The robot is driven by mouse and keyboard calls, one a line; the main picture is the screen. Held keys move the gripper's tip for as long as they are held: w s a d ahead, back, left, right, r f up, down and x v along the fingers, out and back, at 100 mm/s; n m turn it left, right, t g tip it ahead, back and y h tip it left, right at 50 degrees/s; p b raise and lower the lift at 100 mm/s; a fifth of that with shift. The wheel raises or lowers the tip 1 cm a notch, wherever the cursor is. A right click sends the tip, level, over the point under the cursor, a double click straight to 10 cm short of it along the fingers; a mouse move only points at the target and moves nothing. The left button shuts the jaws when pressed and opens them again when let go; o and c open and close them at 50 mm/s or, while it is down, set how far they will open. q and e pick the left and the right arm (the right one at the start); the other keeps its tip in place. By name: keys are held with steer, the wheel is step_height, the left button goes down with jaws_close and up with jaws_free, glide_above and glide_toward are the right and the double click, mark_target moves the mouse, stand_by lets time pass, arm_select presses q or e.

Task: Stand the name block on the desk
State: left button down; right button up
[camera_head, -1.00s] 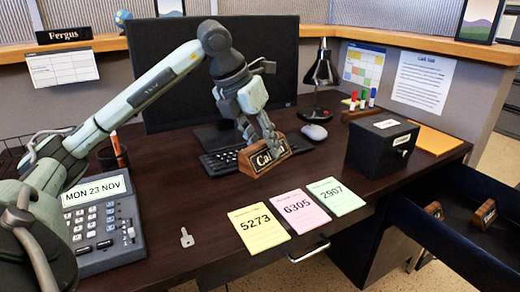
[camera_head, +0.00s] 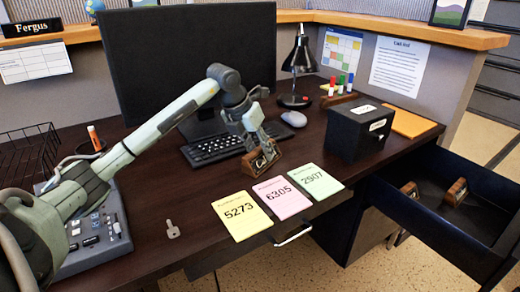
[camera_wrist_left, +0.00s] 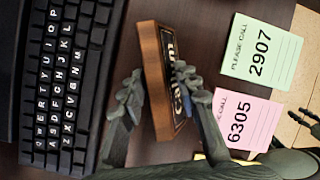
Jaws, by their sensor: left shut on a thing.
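The name block (camera_head: 264,159) is a small brown wooden block with a dark label that starts "Cal". It is by the right end of the keyboard, just behind the paper slips, and looks slightly tilted in the head view. My left gripper (camera_head: 257,142) comes down from above and is shut on it. In the left wrist view the block (camera_wrist_left: 151,72) sits between the two fingers (camera_wrist_left: 157,92), its label facing the slips. One finger hides part of the label. I cannot tell whether its underside touches the desk (camera_head: 320,150).
Slips reading 5273 (camera_head: 242,216), 6305 (camera_head: 282,197) and 2907 (camera_head: 315,181) lie in front. The keyboard (camera_head: 215,150) is left of the block, the mouse (camera_head: 294,119) behind right. A black box (camera_head: 360,130) stands right. An open drawer (camera_head: 460,215) holds two wooden blocks.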

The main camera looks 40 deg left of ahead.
arm_select(q)
steer(key=c, duration=1.1)
jaws_free()
steer(key=v, duration=1.2)
